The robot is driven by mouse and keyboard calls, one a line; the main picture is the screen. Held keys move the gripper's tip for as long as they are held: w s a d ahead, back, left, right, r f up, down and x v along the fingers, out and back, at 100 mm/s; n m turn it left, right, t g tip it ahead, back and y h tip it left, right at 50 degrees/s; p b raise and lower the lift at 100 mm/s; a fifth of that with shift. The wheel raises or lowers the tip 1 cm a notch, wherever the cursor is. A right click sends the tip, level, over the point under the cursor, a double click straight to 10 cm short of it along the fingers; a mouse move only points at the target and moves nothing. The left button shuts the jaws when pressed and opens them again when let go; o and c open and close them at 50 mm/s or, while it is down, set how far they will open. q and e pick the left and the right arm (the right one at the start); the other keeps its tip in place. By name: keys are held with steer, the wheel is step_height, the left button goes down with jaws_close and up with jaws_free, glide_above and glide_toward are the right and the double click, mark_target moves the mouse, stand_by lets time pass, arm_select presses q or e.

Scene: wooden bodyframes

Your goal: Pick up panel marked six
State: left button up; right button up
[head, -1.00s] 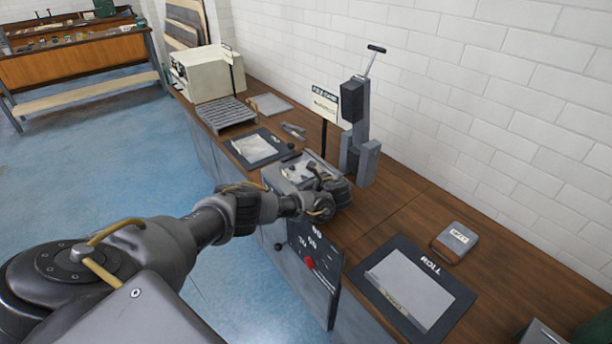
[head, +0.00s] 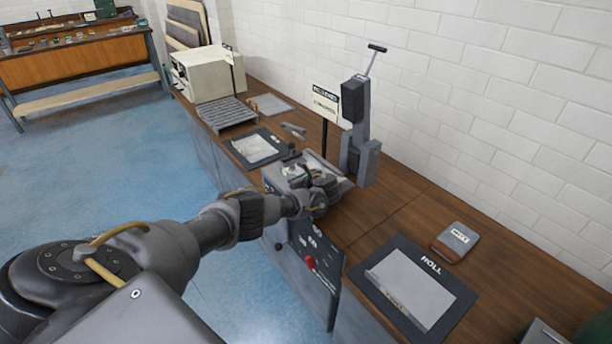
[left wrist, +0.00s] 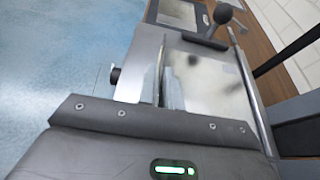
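My left gripper (head: 319,188) is over a metal-topped unit (head: 277,179) on the wooden bench. The arm and wrist hide its fingers in the head view. In the left wrist view, narrow pale finger-like parts (left wrist: 172,88) reach over a shiny plate (left wrist: 212,82) with dark blurred spots. I cannot tell whether they touch it or how far apart they are. No panel with a readable six shows; the plate carries no mark I can make out. My right gripper is in neither view.
A dark front board (head: 315,262) with numbers and a red knob hangs at the bench edge. A grey upright press (head: 359,135) and a sign (head: 326,104) stand behind. Bare bench lies between.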

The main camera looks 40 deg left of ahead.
arm_select(q)
steer(key=shift+r, duration=0.15)
jaws_close()
steer(key=shift+w+r, duration=0.1)
steer(key=shift+r, duration=0.1)
step_height(320, 180, up, 2)
steer(key=shift+a+r, duration=0.1)
steer(key=s+d+r+p, duration=0.8)
steer(key=s+r, duration=0.2)
steer(key=s, duration=0.1)
steer(key=shift+s+d, duration=0.15)
steer(key=shift+d, duration=0.15)
